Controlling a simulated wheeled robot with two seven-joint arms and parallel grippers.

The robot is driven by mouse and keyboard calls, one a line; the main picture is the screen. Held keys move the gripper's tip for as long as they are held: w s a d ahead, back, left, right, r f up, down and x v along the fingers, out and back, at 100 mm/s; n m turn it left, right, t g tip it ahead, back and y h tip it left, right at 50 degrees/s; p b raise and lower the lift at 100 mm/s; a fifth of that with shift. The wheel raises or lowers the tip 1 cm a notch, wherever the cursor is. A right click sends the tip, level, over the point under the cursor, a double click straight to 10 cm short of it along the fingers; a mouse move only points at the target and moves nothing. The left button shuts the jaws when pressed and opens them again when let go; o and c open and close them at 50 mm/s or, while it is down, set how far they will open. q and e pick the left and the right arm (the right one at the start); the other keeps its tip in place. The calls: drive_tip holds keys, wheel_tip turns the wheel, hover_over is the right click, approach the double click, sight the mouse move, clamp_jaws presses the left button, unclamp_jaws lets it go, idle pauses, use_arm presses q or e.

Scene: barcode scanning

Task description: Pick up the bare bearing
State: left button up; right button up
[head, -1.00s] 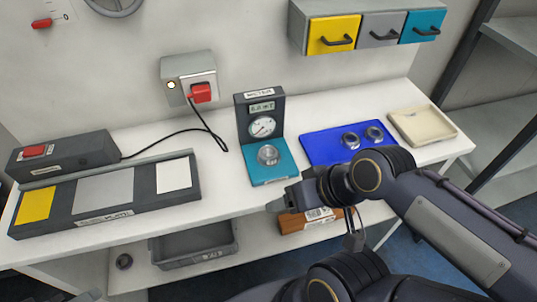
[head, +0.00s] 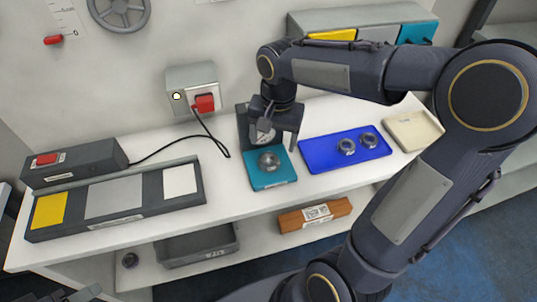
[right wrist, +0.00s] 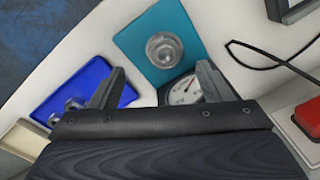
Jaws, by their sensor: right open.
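A round metal bearing (head: 269,161) sits on the teal plate of the gauge tester (head: 272,180); it also shows in the right wrist view (right wrist: 164,49). Two ring-shaped bearings (head: 346,146) and (head: 368,140) lie on the blue tray (head: 318,156). Which bearing is the bare one I cannot tell. My right gripper (head: 279,138) is open and empty, pointing down above the tester and partly covering its dial. The teal plate's bearing appears ahead of its fingers in the right wrist view. A small part of my left gripper (head: 82,294) shows at the bottom left edge; its jaws are unclear.
A beige tray (head: 412,133) stands right of the blue tray. A dark panel with yellow, grey and white pads (head: 115,200) fills the left side. A cable runs to the red-switch box (head: 192,90). A brown box (head: 314,215) and grey bin (head: 196,245) are on the shelf below.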

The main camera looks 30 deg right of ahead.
sight(269, 158)
drive_tip(key=shift+w+f+m, duration=0.15)
drive_tip(key=shift+w+m, duration=0.05)
drive_tip(key=shift+w, duration=0.3)
drive_tip(key=shift+w+f+m, duration=0.15)
drive_tip(key=shift+w+m, duration=0.05)
drive_tip(key=shift+w, duration=0.3)
wheel_tip(269, 158, down, 8)
drive_tip(key=shift+r, duration=0.15)
drive_tip(key=shift+c, duration=0.4)
drive_tip(key=c, duration=1.1)
drive_tip(key=shift+c, duration=0.2)
drive_tip(key=shift+r, duration=0.15)
